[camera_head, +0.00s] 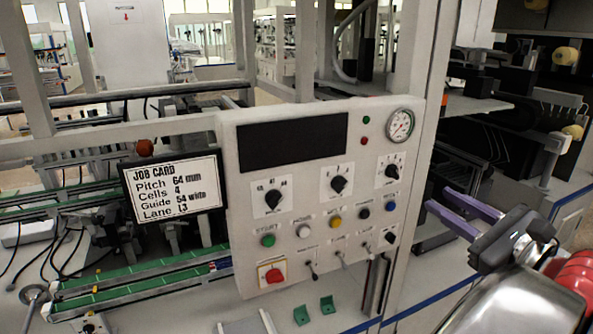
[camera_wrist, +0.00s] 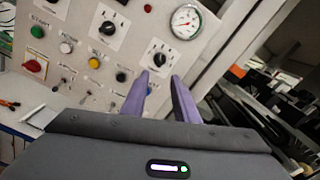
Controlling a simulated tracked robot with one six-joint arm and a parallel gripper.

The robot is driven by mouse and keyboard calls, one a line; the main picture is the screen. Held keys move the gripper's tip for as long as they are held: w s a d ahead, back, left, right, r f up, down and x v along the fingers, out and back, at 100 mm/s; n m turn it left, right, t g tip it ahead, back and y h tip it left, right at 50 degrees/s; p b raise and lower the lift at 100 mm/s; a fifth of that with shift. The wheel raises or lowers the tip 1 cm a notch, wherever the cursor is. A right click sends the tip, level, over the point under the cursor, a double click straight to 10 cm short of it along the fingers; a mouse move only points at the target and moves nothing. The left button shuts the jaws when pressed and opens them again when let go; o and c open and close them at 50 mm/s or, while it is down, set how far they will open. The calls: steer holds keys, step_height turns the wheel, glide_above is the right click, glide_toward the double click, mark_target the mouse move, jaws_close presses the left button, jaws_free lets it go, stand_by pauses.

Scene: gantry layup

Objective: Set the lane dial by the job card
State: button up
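The job card (camera_head: 173,188) hangs left of the control panel (camera_head: 320,120); its last line reads Lane L3. The panel has three black dials on white plates: a left dial (camera_head: 272,198), a middle dial (camera_head: 338,183) and a right dial (camera_head: 391,171). Their small labels are too blurred to read, so I cannot tell which is the lane dial. My gripper (camera_head: 438,198) is right of the panel, its two purple fingers apart and empty. In the wrist view, the fingertips (camera_wrist: 160,75) are just below the right dial (camera_wrist: 158,58), with the middle dial (camera_wrist: 108,27) up and left.
Below the dials are coloured buttons, toggle switches and a red rotary switch (camera_head: 271,273). A pressure gauge (camera_head: 400,125) sits at the panel's top right, beside a grey upright post (camera_head: 424,70). Green guide rails (camera_head: 140,284) lie at the lower left.

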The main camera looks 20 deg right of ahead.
mark_target(397, 174)
steer(key=shift+w+a, duration=0.2)
steer(key=shift+w, duration=6)
steer(key=shift+c, duration=0.2)
jaws_close()
